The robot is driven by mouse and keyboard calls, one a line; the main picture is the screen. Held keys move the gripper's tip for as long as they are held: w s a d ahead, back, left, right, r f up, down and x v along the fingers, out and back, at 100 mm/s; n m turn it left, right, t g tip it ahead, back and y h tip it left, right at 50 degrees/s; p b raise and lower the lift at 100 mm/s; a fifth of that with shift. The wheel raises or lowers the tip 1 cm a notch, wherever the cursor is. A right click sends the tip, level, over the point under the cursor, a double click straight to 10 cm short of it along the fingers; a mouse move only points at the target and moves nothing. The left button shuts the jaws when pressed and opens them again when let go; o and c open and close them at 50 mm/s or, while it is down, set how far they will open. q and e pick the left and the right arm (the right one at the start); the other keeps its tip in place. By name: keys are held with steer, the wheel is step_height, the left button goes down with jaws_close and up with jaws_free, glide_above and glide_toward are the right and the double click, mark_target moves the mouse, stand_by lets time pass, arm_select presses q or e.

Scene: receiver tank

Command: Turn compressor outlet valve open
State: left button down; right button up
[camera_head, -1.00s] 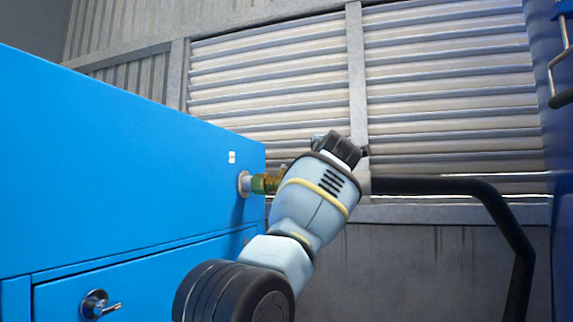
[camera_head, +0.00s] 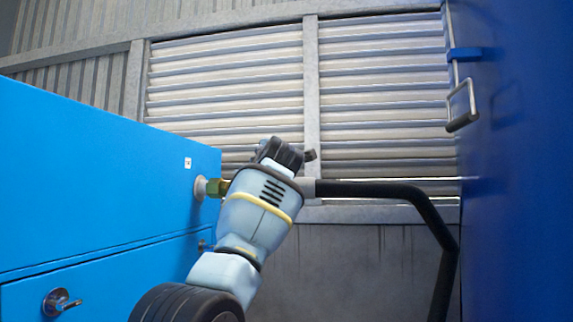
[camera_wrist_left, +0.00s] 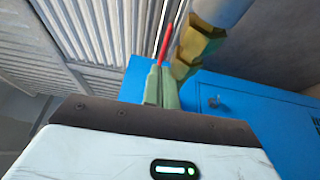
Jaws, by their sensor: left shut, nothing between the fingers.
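The compressor outlet valve is a brass fitting (camera_head: 217,188) on the end face of the blue compressor cabinet (camera_head: 90,170). In the head view my left arm hides most of it, including the lever. The left wrist view shows the brass body (camera_wrist_left: 195,48) and a thin red lever (camera_wrist_left: 165,40). My left gripper (camera_wrist_left: 160,72) is shut and empty, with its pale green fingers together. Its tips appear right at the lower end of the red lever; I cannot tell whether they touch. In the head view the fingers are hidden behind my wrist. My right gripper is out of view.
A black hose (camera_head: 380,188) runs right from behind my wrist, then bends down. A tall blue panel (camera_head: 515,180) with a metal handle (camera_head: 462,105) stands at the right. A latch (camera_head: 60,302) sticks out of the cabinet. Louvred wall panels close off the back.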

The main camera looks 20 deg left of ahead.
arm_select(q)
steer(key=s+d, duration=0.4)
steer(key=d, duration=0.3)
steer(key=shift+f+b, duration=0.25)
steer(key=shift+b, duration=0.1)
steer(key=shift+f, duration=0.1)
